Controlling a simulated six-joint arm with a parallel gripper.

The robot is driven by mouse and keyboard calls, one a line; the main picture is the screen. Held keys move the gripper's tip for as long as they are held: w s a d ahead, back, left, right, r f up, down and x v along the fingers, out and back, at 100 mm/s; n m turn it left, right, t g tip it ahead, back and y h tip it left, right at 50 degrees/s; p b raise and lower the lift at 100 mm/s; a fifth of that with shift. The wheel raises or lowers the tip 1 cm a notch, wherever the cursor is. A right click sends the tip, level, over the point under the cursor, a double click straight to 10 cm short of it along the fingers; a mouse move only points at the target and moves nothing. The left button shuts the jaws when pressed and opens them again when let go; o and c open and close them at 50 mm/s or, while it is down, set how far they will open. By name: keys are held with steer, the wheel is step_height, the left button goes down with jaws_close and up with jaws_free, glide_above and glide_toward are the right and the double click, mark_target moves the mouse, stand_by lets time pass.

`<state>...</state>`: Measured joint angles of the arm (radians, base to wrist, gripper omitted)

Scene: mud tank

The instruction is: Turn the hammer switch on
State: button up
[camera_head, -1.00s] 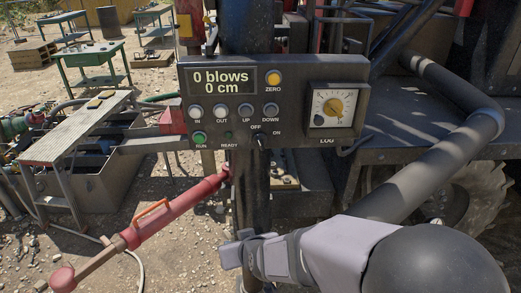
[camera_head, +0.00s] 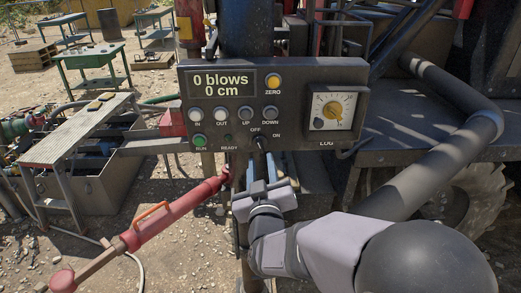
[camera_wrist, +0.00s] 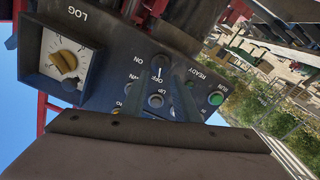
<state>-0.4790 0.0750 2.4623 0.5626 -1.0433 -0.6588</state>
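The hammer switch (camera_head: 261,143) is a small dark toggle on the lower middle of the dark control panel (camera_head: 350,75), between the OFF and ON labels. In the wrist view, turned upside down, the switch (camera_wrist: 160,63) shows beside OFF. Its exact lever position is too small to tell. My gripper (camera_head: 261,161) is just below the switch, its two blue-grey fingers pointing up at the panel with a gap between them. It also shows in the wrist view (camera_wrist: 158,83), open and empty. I cannot tell whether a fingertip touches the switch.
The display (camera_head: 221,82) reads 0 blows, 0 cm. Several buttons surround the switch, including green RUN (camera_head: 198,140) and yellow ZERO (camera_head: 274,82). The LOG dial (camera_head: 333,108) is at right. A red cylinder (camera_head: 165,215) slants at lower left.

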mark_target(260, 148)
steer(key=shift+w+p, duration=1.25)
steer(key=shift+w, duration=2.05)
jaws_close()
